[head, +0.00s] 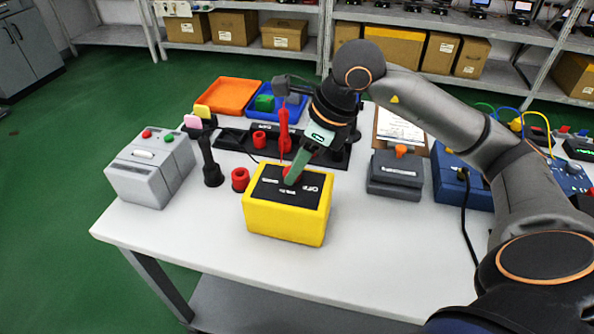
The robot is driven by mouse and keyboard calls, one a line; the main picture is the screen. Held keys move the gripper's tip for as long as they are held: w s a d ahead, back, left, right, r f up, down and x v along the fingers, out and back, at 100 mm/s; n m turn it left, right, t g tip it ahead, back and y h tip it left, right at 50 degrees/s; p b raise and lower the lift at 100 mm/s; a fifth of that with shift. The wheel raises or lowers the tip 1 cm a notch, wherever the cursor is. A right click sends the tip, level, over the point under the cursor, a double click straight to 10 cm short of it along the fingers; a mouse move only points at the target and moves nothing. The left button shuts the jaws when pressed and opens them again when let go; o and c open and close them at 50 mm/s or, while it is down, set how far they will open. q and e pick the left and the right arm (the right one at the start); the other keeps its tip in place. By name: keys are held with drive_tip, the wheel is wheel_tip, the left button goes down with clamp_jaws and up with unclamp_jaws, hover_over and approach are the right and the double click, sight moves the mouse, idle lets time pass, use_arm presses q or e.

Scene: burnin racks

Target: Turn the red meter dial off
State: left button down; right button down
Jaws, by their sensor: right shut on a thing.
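The yellow meter (287,222) stands upright near the front middle of the white table. Its black top face carries white markings, including an "OFF" label. The red dial (290,172) on that face shows only in part, as the green fingers of my right gripper (291,180) cover most of it. My right gripper reaches down from the upper right and is shut on the dial. The dial's pointing direction is hidden. My left gripper is not in view.
A grey box (148,172) with red and green buttons stands left. A dark grey box (395,178) is right. The front table edge (220,258) is clear.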

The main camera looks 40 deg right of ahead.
drive_tip(key=n, duration=0.2)
drive_tip(key=n+g+y, duration=0.1)
drive_tip(key=shift+w+d+n, duration=0.1)
drive_tip(key=shift+w+n, duration=0.1)
drive_tip(key=shift+n, duration=0.2)
drive_tip(key=n+g, duration=0.1)
drive_tip(key=n, duration=0.2)
drive_tip(key=shift+w+n+y, duration=0.1)
drive_tip(key=shift+n+y, duration=0.2)
drive_tip(key=n+g, duration=0.1)
drive_tip(key=n, duration=0.1)
drive_tip(key=n+g, duration=0.1)
drive_tip(key=n, duration=0.1)
drive_tip(key=shift+w+n, duration=0.2)
drive_tip(key=shift+n, duration=0.2)
drive_tip(key=shift+n+g, duration=0.4)
drive_tip(key=shift+n, duration=0.4)
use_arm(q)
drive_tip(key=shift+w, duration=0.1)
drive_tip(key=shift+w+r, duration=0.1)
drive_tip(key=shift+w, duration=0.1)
use_arm(e)
drive_tip(key=shift+c, duration=2.3)
unclamp_jaws()
drive_tip(key=shift+w, duration=0.1)
